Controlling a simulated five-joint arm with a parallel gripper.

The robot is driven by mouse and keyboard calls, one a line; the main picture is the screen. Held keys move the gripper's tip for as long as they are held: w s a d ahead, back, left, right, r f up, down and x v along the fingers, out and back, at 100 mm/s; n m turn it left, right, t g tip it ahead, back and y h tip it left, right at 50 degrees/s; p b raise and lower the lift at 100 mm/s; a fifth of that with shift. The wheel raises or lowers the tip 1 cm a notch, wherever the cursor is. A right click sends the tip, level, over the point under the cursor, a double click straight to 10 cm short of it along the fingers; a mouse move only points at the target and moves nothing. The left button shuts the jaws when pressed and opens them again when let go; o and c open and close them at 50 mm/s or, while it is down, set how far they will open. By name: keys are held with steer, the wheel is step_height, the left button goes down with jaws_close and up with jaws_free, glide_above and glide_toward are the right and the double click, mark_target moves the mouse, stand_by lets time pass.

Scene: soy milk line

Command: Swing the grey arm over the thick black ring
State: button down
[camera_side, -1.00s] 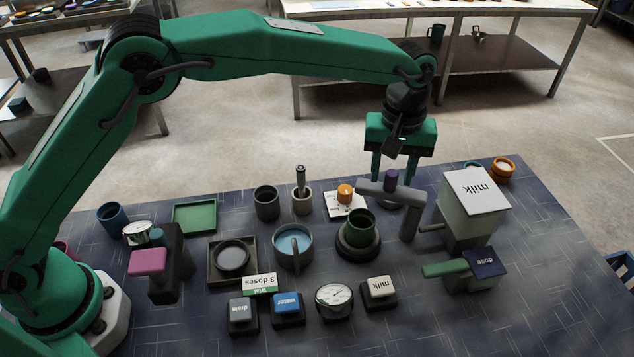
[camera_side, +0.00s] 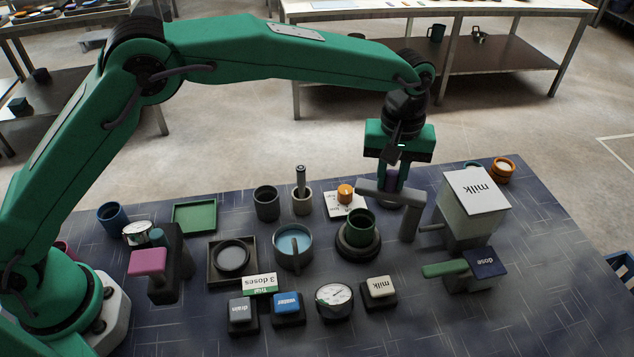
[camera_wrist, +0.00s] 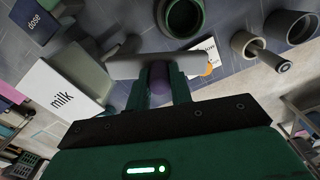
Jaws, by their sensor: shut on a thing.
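The thick black ring (camera_side: 357,252) lies on the table around the base of a dark green cup (camera_side: 361,226). In the wrist view the bar is beside the cup (camera_wrist: 184,16), not above it.
A milk box (camera_side: 467,220) stands close right of the post, with a green dose lever (camera_side: 445,269) in front. A card with an orange knob (camera_side: 345,193), a grey cup with a stick (camera_side: 302,200) and a blue-filled pot (camera_side: 292,250) stand to the left.

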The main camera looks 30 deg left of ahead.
steer(key=shift+s, duration=0.15)
steer(key=shift+s+d+n, duration=0.15)
steer(key=shift+s+n, duration=0.1)
steer(key=shift+n, duration=0.45)
steer(key=shift+s+d+n, duration=0.1)
steer(key=shift+s+n, duration=0.15)
steer(key=shift+n, duration=0.45)
steer(key=shift+s+d+r+n, duration=0.1)
steer(key=shift+s+d+n, duration=0.15)
steer(key=shift+n, duration=0.4)
steer(key=shift+s+d+n, duration=0.15)
steer(key=shift+s+n, duration=0.1)
steer(key=shift+n, duration=0.4)
steer(key=c, duration=1.3)
jaws_free()
steer(key=shift+o, duration=0.2)
steer(key=shift+r, duration=0.1)
step_height(320, 180, up, 8)
steer(key=shift+f, duration=0.2)
